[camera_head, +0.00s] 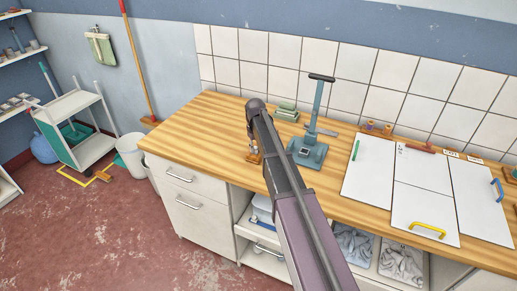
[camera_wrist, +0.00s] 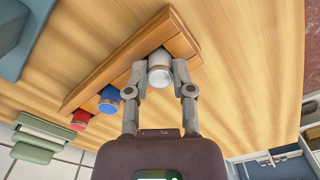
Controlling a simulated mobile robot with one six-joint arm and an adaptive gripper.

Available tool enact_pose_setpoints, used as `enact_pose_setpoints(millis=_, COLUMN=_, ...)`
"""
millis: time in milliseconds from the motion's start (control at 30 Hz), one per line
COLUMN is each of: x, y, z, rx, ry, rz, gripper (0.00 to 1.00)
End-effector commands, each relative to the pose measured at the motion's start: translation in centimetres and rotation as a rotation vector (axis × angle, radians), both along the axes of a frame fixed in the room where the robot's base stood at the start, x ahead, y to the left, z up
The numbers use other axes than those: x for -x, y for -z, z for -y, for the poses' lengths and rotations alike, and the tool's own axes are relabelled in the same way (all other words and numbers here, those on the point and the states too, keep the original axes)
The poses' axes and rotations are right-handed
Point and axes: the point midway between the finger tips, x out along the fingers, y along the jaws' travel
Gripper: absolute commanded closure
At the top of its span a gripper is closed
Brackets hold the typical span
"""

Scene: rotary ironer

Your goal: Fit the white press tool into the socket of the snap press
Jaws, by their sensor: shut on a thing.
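The white press tool (camera_wrist: 160,66) stands at one end of a wooden rack (camera_wrist: 187,43) in the wrist view. My gripper (camera_wrist: 159,78) is shut on it, one finger on each side. I cannot tell whether its lower end is still seated in the rack. The blue-grey snap press (camera_head: 310,150) stands upright on the counter in the head view, right of my arm. Its base edge shows at the top left of the wrist view (camera_wrist: 14,30). The press socket is too small to make out clearly. My arm hides most of the rack in the head view.
A blue tool (camera_wrist: 109,99) and a red tool (camera_wrist: 80,121) stand in the same rack. A green stack (camera_head: 287,112) lies behind on the wooden counter (camera_head: 200,125). White panels (camera_head: 368,165) lie right of the press. The counter left of my arm is clear.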

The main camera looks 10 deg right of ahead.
Motion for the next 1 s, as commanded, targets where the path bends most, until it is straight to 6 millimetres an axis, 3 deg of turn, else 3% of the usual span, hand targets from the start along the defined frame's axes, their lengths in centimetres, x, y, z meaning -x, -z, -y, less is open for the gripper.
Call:
enact_pose_setpoints(millis=533, x=0.2, y=-4.0, z=0.0, rx=0.000, ry=0.000, rz=0.000, gripper=1.00)
enact_pose_setpoints(millis=600, x=2.5, y=-3.7, z=0.4, rx=0.000, ry=0.001, rz=0.000, gripper=1.00)
enact_pose_setpoints(millis=1000, x=11.3, y=-4.5, z=2.0, rx=0.000, ry=0.000, rz=0.000, gripper=1.00)
